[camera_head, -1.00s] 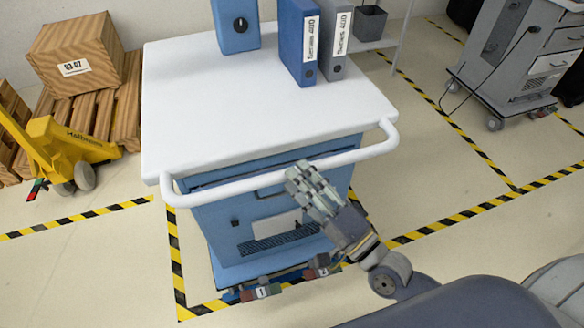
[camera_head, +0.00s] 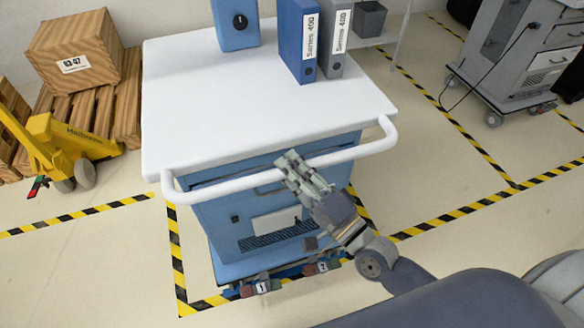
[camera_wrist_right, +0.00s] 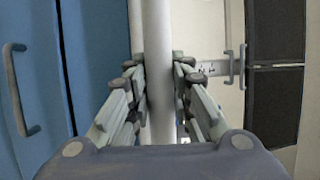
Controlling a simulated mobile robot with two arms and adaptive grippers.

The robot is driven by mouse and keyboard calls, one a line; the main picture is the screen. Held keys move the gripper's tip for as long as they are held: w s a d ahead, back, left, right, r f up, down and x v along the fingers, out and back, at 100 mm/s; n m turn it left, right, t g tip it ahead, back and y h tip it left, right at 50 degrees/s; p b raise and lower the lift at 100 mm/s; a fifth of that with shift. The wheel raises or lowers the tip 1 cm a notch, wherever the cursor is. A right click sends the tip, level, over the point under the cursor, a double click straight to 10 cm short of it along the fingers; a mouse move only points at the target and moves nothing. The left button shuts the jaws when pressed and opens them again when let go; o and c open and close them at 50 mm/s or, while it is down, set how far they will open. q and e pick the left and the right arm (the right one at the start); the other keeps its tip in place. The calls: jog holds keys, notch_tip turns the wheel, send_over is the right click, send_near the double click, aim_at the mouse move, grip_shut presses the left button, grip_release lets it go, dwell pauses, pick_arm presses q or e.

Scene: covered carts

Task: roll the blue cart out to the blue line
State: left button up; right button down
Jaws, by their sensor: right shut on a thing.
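The blue cart (camera_head: 215,218) with a white top stands in front of me inside a black-and-yellow taped bay. Its white push handle (camera_head: 225,190) runs along the near side. My right gripper (camera_head: 288,162) is at the middle of the handle. In the right wrist view the gripper (camera_wrist_right: 160,75) has its fingers on both sides of the white handle bar (camera_wrist_right: 158,110), shut on it. Two pedals marked 1 (camera_head: 262,287) and 2 (camera_head: 323,267) show low at the cart's front. A blue line does not show. My left gripper is not in view.
Binders (camera_head: 298,45) and a blue box (camera_head: 236,25) stand on the cart top. A yellow pallet jack (camera_head: 60,145) and a wooden crate (camera_head: 75,50) on pallets are at left. A grey cart (camera_head: 510,60) is at far right.

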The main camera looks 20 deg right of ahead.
jog(key=shift+w, duration=0.15)
jog(key=shift+w+d+r, duration=0.1)
jog(key=shift+w+r, duration=0.1)
jog(key=shift+w, duration=0.15)
jog(key=shift+w+f, duration=0.2)
jog(key=shift+w, duration=0.35)
jog(key=c, duration=1.8)
grip_release()
jog(key=shift+w+a+f, duration=0.1)
jog(key=shift+a, duration=0.1)
jog(key=o, duration=0.4)
jog(key=v, duration=1.2)
jog(key=shift+s+d, duration=0.15)
jog(key=shift+s, duration=0.25)
jog(key=shift+w, duration=0.1)
